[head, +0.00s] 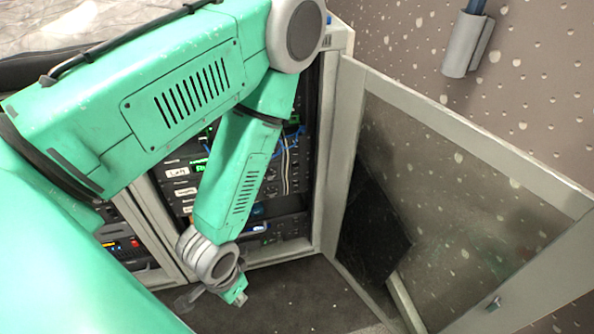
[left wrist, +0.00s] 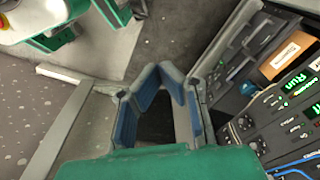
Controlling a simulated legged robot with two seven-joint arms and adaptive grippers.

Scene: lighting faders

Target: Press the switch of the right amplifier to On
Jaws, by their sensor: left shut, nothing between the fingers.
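My left arm crosses the head view from the left, and its gripper (head: 190,298) hangs low in front of the open rack, above the dark floor. In the left wrist view the gripper's blue-padded fingers (left wrist: 162,72) are shut with nothing between them, apart from the equipment. The left wrist view shows rack units with green "Run" displays (left wrist: 298,84) at the right. I cannot tell which unit is the right amplifier, and its switch cannot be made out. My right gripper is out of view.
An open glazed door (head: 452,130) stands right of the rack (head: 325,150). A second rack section with lit controls (head: 122,246) is at the left, partly hidden by my arm. A grey holder (head: 463,45) hangs on the dotted wall. Dark floor (head: 290,295) lies clear in front.

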